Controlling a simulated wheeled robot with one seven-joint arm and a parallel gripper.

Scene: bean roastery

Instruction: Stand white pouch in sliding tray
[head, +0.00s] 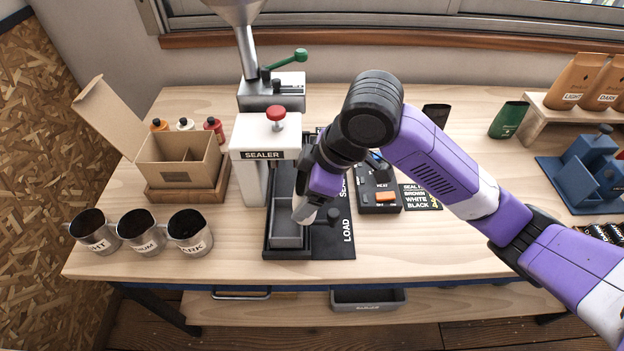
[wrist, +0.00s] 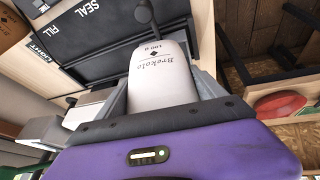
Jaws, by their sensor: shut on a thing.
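The white pouch (wrist: 160,76), printed with dark lettering, is in my gripper (head: 306,203). In the head view my gripper points down at the grey sliding tray (head: 287,241), near its right wall, and hides most of the pouch. I cannot tell whether the pouch's base touches the tray floor. The tray is at the LOAD end of its black base (head: 335,245).
The sealer (head: 262,135) with its red knob stands behind the tray. A control box (head: 379,200) with an orange switch is to the right. Several metal cups (head: 138,229) and an open cardboard box (head: 178,150) are to the left. The table front is clear.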

